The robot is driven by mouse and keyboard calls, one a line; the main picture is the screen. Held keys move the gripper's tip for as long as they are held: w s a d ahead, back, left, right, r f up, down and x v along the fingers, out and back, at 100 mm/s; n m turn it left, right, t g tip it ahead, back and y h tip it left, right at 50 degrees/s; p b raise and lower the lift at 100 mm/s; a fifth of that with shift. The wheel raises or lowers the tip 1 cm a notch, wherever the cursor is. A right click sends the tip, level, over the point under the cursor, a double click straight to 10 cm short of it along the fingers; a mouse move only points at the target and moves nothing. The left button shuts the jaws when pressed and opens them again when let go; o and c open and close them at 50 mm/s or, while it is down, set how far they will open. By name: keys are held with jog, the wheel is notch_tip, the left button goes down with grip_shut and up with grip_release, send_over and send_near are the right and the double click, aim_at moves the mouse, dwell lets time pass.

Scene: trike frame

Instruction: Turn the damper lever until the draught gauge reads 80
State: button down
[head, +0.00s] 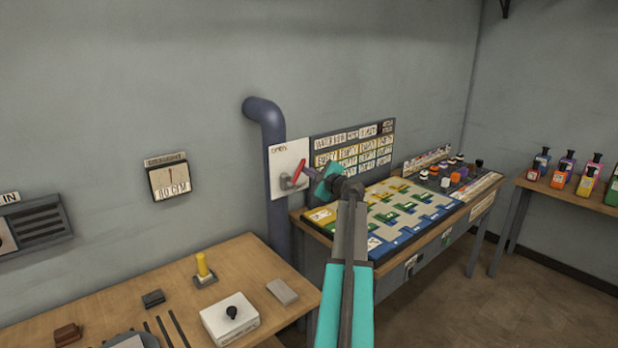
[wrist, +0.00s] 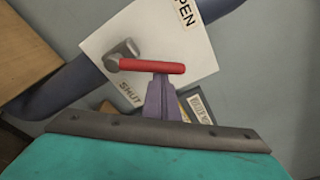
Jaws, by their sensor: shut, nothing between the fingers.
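The red damper lever (head: 298,173) is on a white plate (head: 283,158) fixed by the blue-grey pipe. In the wrist view the lever (wrist: 152,66) has a grey pivot at its left end, and the plate (wrist: 180,40) carries the words "OPEN" (partly cut off) and "SHUT". My gripper (head: 309,178) is shut and empty; in the wrist view its fingers (wrist: 162,88) are right at the lever's red bar. I cannot tell whether they touch it. The draught gauge (head: 169,178) hangs on the wall to the left; its needle points about straight up and its number is too small to read.
The pipe (head: 268,125) runs down the wall behind the plate. A wooden bench (head: 255,262) at lower left holds a white box with a black knob (head: 230,318) and a yellow handle (head: 203,266). A coloured board (head: 405,215) lies on the table under my arm. Bottles (head: 560,172) stand at right.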

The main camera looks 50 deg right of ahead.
jog(key=shift+r, duration=0.1)
jog(key=shift+d, duration=0.1)
dwell(0.4)
jog(key=s+f+b, duration=0.1)
jog(key=s+b, duration=0.4)
jog(key=s, duration=0.4)
jog(key=shift+s+a+f, duration=0.2)
jog(key=shift+a+f, duration=0.05)
dwell(0.6)
jog(key=shift+f, duration=0.1)
